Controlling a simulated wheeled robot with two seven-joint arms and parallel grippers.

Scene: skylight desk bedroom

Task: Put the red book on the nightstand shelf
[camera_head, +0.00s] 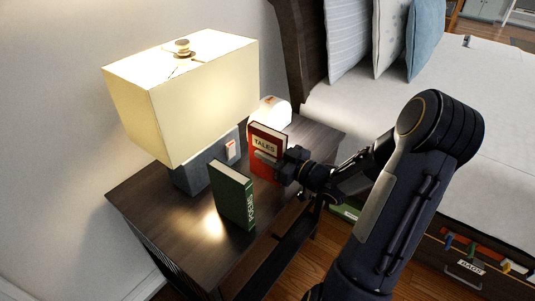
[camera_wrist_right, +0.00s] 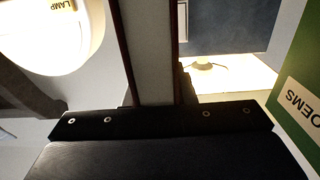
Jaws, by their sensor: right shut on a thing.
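The red book (camera_head: 267,136), labelled "TALES", is upright over the back right part of the dark nightstand (camera_head: 185,212). My right gripper (camera_head: 273,160) is shut on it from the right side. I cannot tell whether its bottom edge touches the top. In the right wrist view the book's pale page edge (camera_wrist_right: 148,50) lies between dark red covers, with the black gripper body below. The nightstand's open front lies below the top, dark and partly behind my right arm. My left gripper is not in view.
A green book (camera_head: 233,195) stands upright at the front of the nightstand top. A large lamp (camera_head: 190,95) stands behind it, and a small glowing lamp (camera_head: 272,110) is behind the red book. The bed (camera_head: 490,110) is to the right. Wooden floor shows below.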

